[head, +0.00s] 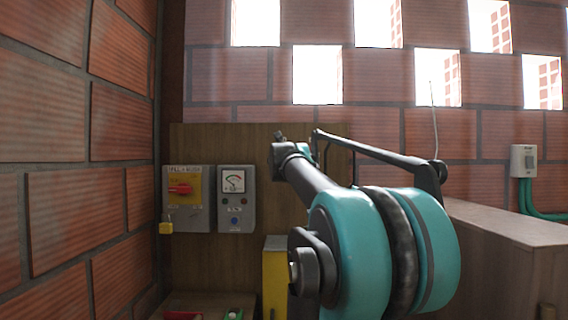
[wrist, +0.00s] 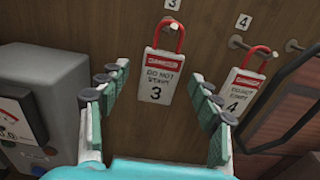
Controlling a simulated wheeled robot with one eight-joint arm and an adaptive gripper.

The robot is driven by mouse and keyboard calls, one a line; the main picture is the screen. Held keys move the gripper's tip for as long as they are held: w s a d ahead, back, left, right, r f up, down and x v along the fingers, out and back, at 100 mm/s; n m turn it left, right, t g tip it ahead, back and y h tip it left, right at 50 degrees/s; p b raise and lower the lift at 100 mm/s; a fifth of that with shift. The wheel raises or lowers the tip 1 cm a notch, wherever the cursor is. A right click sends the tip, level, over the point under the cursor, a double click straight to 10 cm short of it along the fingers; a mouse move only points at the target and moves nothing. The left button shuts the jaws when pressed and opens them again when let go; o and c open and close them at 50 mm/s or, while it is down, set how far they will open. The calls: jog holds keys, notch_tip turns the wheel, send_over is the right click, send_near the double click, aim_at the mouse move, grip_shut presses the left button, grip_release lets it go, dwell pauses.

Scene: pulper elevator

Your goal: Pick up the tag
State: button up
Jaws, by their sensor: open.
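A white tag (wrist: 157,80) marked "DANGER DO NOT START 3" with a red loop hangs from a peg on the wooden board, in the middle of the wrist view. A similar tag (wrist: 241,91) marked 4 hangs to its right. My gripper (wrist: 158,86) is open, with its fingers left and right of tag 3 in the picture. No finger visibly grips the tag; I cannot tell how far the fingertips are from the board. In the head view my arm hides both tags and the gripper's fingers.
A grey gauge box (head: 236,198) and a box with a red rotary switch (head: 188,199) are mounted on the board (head: 205,147). A yellow padlock (head: 165,228) hangs by the switch. A yellow box (head: 275,275) stands below. A brick wall (head: 75,190) closes the left.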

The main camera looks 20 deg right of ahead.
jog(key=shift+x, duration=1.25)
jog(key=shift+c, duration=0.4)
jog(key=c, duration=1)
jog(key=shift+r, duration=0.1)
